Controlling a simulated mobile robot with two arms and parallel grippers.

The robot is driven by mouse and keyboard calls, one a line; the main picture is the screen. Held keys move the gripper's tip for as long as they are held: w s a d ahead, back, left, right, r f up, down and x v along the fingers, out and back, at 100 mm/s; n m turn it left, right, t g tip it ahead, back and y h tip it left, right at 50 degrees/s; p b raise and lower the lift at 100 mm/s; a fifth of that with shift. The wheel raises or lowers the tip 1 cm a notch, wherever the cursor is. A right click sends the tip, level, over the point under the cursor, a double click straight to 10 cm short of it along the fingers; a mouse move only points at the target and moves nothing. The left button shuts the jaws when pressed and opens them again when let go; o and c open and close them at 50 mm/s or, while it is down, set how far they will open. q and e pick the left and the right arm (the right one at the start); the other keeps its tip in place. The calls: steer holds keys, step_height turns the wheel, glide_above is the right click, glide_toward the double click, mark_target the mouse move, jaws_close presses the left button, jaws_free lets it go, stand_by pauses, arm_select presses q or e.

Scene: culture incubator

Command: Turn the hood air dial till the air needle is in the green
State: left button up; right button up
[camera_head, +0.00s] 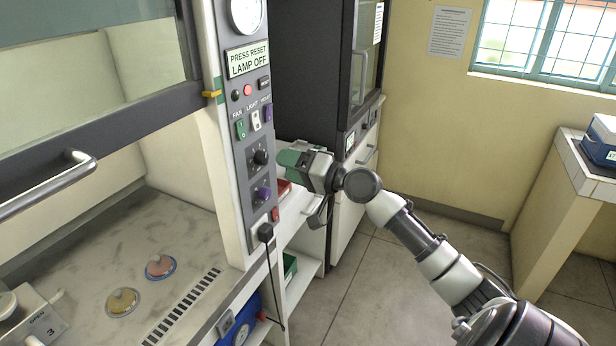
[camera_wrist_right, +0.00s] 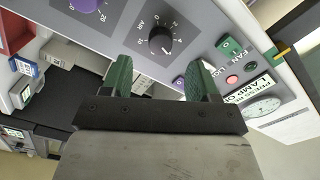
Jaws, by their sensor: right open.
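The air dial is a black round knob with a white mark, on the hood's grey control panel; it shows in the head view (camera_head: 260,157) and in the wrist view (camera_wrist_right: 161,41), where "AIR" is printed beside it. My right gripper (camera_head: 284,159) is just right of the dial, facing the panel. In the wrist view its two green fingers (camera_wrist_right: 158,76) are spread apart and empty, with the dial beyond their tips and between them. The round white gauge (camera_head: 246,14) is cut off at the top; in the wrist view (camera_wrist_right: 260,108) its needle is too small to read. My left gripper is out of view.
A dark cabinet (camera_head: 310,70) stands behind my gripper. Floor to the right is clear.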

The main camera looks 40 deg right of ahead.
steer(key=shift+b+v, duration=0.7)
steer(key=shift+v, duration=1.8)
steer(key=d+f+m+g+h, duration=0.1)
steer(key=d+f+h, duration=0.15)
steer(key=f, duration=0.75)
steer(key=d+f+m+g+h, duration=0.1)
steer(key=d+f+h, duration=0.15)
steer(key=f, duration=0.75)
steer(key=s+a+f+n+g+h, duration=0.1)
steer(key=s+f+g, duration=0.25)
steer(key=f, duration=0.85)
steer(key=s+a+f+n+g+h, duration=0.15)
steer(key=s+f, duration=0.35)
steer(key=f, duration=0.7)
steer(key=s+a+f+n+g, duration=0.2)
steer(key=s+a+f, duration=0.2)
steer(key=s+f, duration=0.45)
steer(key=s+a+f+n+g, duration=0.2)
steer(key=s+a+f+g, duration=0.15)
steer(key=s+f, duration=0.45)
steer(key=s+a+f+n+g, duration=0.1)
steer(key=s+a+f, duration=0.3)
steer(key=s, duration=0.5)
steer(key=s+a+f+n+g, duration=0.2)
steer(key=s+a+f+n, duration=0.2)
steer(key=s+a, duration=0.5)
steer(key=shift+s+f+n+y, duration=0.15)
steer(key=shift+s+n+y, duration=0.05)
steer(key=shift+n+y, duration=0.15)
